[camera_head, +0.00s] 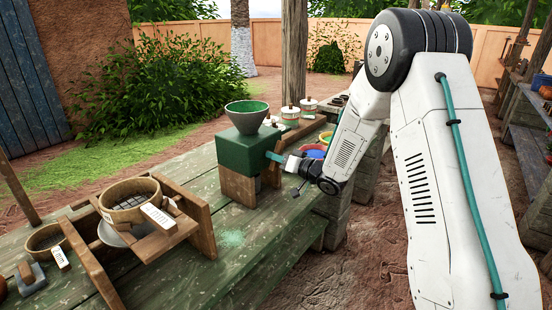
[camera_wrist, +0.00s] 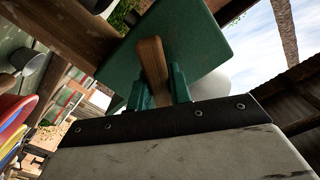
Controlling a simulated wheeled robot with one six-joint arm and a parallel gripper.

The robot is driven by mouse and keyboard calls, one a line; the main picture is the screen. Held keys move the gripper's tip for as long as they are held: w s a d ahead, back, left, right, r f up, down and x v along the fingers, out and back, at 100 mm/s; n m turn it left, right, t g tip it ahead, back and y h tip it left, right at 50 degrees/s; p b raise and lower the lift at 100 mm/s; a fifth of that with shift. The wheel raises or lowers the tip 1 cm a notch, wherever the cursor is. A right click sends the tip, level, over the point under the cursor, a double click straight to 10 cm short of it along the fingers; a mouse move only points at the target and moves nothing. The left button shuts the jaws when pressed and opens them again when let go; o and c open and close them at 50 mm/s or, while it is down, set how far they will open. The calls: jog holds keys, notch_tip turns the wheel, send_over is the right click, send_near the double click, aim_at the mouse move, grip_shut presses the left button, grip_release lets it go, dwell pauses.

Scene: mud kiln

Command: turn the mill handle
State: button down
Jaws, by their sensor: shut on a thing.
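The mill is a green box (camera_head: 243,150) with a round green hopper bowl (camera_head: 247,113) on top, standing on a wooden base on the bench. In the wrist view its green face (camera_wrist: 205,38) fills the upper middle. The mill handle (camera_wrist: 152,62) is a wooden bar in front of that face. My gripper (camera_wrist: 160,92) has its two teal fingers on either side of the handle's near end and is shut on it. In the head view my gripper (camera_head: 274,157) reaches the mill's right side; the handle is hard to make out there.
The weathered green bench (camera_head: 235,215) has free room in front of the mill. Sieves (camera_head: 130,195) on a wooden frame stand at the left. Lidded pots (camera_head: 290,113) stand behind the mill. Coloured bowls (camera_head: 314,152) lie close to my wrist.

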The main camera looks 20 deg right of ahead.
jog(key=shift+s+f, duration=0.1)
jog(key=shift+f, duration=0.1)
jog(key=c, duration=1.3)
grip_release()
jog(key=shift+r, duration=0.1)
jog(key=shift+v, duration=3.9)
